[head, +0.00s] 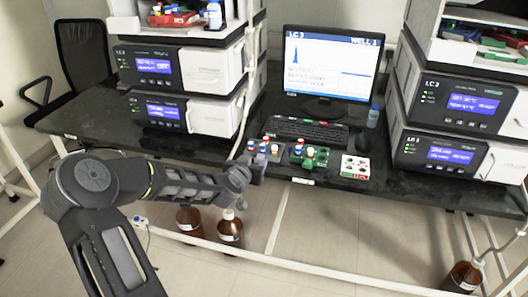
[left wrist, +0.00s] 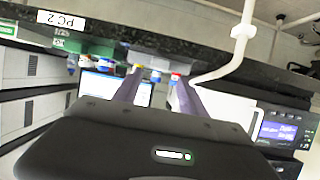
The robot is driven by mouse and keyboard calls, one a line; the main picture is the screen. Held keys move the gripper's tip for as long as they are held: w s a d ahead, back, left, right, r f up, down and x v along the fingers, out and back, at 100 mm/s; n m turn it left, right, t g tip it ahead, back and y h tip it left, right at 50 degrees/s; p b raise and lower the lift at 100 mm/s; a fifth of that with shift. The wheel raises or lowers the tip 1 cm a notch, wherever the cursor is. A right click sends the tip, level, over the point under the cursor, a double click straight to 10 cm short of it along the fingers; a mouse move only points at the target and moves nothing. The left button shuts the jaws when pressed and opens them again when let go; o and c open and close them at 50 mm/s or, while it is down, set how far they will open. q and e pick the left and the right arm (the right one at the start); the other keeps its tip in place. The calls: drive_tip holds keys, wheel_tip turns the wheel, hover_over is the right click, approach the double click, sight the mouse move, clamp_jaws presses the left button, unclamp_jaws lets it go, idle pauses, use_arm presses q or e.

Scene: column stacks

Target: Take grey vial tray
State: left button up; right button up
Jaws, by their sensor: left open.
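The grey vial tray (head: 262,158) sits near the front edge of the black bench, left of the green tray, with several vials with blue, white and red caps in it. My left gripper (head: 252,172) is at the bench's front edge, just in front of the grey tray, and partly covers it. In the left wrist view the open, empty fingers (left wrist: 156,84) point toward capped vials (left wrist: 155,74); the tray body is hard to make out there. I cannot tell whether the fingers touch the tray. My right gripper is not in view.
Behind are a keyboard (head: 305,128) and a monitor (head: 330,65). Instrument stacks (head: 155,110) flank the bench. Brown bottles (head: 230,228) stand on the floor below.

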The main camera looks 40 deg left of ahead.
sight(259, 158)
use_arm(q)
drive_tip(key=shift+w, duration=0.1)
drive_tip(key=shift+x, duration=2.55)
drive_tip(key=shift+f, duration=0.1)
clamp_jaws()
